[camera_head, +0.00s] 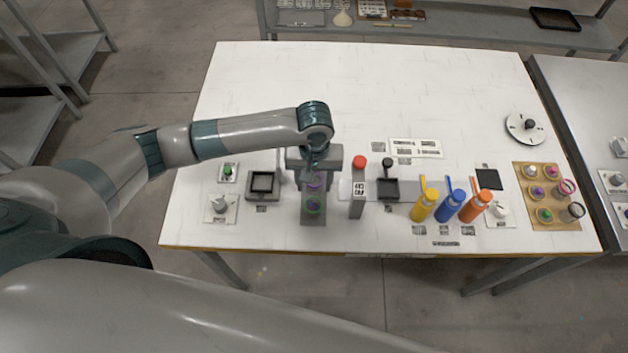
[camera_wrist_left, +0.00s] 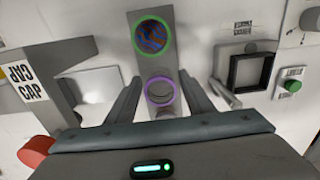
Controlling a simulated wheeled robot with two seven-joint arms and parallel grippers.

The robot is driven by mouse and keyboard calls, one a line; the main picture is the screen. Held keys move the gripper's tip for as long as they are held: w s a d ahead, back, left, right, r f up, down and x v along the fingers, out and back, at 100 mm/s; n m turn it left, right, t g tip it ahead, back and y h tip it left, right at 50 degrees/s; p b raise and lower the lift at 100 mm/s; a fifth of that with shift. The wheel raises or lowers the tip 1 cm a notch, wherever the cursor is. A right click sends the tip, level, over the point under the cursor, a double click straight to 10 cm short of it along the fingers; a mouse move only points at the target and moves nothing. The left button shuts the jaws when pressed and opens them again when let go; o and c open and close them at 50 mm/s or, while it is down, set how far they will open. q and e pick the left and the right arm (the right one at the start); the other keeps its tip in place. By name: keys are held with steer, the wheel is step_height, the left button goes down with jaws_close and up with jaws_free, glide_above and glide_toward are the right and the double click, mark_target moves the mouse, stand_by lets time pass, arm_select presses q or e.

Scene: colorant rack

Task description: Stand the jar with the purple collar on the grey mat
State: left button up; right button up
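The jar with the purple collar (camera_head: 316,180) is at the grey strip-shaped stand (camera_head: 313,219), behind a green-collared jar (camera_head: 313,206). In the left wrist view the purple collar (camera_wrist_left: 160,90) shows as a ring between my fingers, and the green collar (camera_wrist_left: 153,37) lies beyond it. My left gripper (camera_head: 314,167) is open over the purple-collared jar, with one finger on each side. I cannot tell whether the fingers touch it. A dark grey square (camera_head: 488,179), which may be the mat, lies bare at the right of the table. My right gripper is out of view.
A grey post with a red knob (camera_head: 359,162) stands right of the stand. A dark square tray (camera_head: 263,184) is to its left. Yellow (camera_head: 424,206), blue and orange bottles stand further right, near a tan board (camera_head: 555,223) of small pots. The table's back is clear.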

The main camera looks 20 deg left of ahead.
arm_select(q)
step_height(320, 180, up, 12)
steer(key=b, duration=0.2)
steer(key=shift+r+b, duration=0.2)
steer(key=shift+b, duration=0.15)
steer(key=shift+s+f, duration=0.1)
stand_by(0.6)
